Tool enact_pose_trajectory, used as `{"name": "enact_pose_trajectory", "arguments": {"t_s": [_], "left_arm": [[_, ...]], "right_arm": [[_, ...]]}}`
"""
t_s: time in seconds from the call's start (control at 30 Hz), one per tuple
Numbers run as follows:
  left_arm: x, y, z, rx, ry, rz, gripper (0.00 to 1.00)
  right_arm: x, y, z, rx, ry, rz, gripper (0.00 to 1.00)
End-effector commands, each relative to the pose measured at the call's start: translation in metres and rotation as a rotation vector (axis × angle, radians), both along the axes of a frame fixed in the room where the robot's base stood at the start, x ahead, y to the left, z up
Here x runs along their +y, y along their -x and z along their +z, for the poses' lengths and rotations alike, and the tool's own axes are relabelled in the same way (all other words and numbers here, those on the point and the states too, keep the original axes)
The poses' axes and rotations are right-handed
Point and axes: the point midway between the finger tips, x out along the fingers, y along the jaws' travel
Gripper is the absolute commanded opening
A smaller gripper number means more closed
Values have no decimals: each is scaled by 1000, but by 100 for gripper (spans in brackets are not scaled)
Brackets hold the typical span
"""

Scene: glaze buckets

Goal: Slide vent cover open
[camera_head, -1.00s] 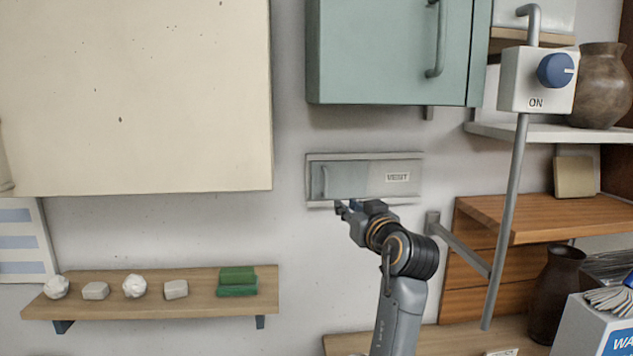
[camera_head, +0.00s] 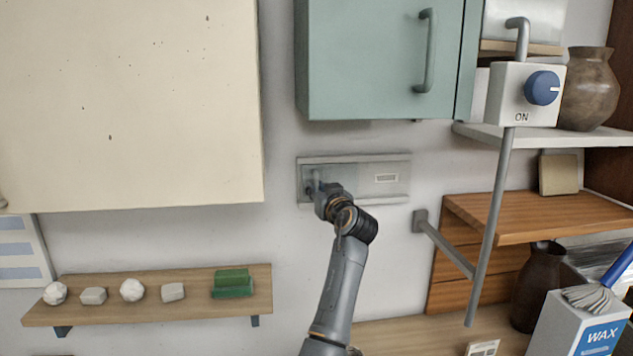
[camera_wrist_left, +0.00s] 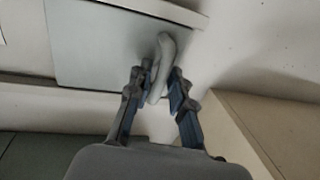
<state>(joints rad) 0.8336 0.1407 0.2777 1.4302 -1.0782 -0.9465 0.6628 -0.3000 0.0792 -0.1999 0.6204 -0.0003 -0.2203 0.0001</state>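The vent cover (camera_head: 350,178) is a grey sliding panel with a label at its right, set in a flat frame on the wall. Its handle (camera_wrist_left: 166,48) is a pale upright bar at the panel's left end, largely hidden by my gripper in the head view. My left gripper (camera_head: 316,188) is at this handle. In the left wrist view, its two fingers (camera_wrist_left: 160,84) are spread on either side of the handle, with a gap on the right side. My right gripper is not in view.
A teal cabinet (camera_head: 370,60) hangs above the vent, and a cream cabinet (camera_head: 130,100) is to the left. A grey pole with a switch box (camera_head: 508,90) stands to the right. A wooden shelf (camera_head: 150,308) with small blocks is below left.

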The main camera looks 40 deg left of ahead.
Motion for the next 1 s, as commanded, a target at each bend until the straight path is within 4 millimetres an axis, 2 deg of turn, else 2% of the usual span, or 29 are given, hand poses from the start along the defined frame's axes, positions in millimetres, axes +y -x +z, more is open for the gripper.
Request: {"name": "enact_pose_trajectory", "arguments": {"t_s": [0.33,0.37,0.43,0.47,0.77,0.87,1.0], "left_arm": [[4,-2,-1,0,0,0,21],[4,-2,-1,0,0,0,17],[4,-2,-1,0,0,0,3],[4,-2,0,0,0,0,0],[3,-3,-1,0,0,-1,0],[-2,-10,-5,0,2,-2,0],[-18,-31,-10,-2,5,-5,0]], "right_arm": [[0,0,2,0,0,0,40],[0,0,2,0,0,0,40],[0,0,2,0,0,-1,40],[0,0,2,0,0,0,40],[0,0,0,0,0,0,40],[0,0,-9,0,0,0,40],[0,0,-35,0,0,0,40]]}}
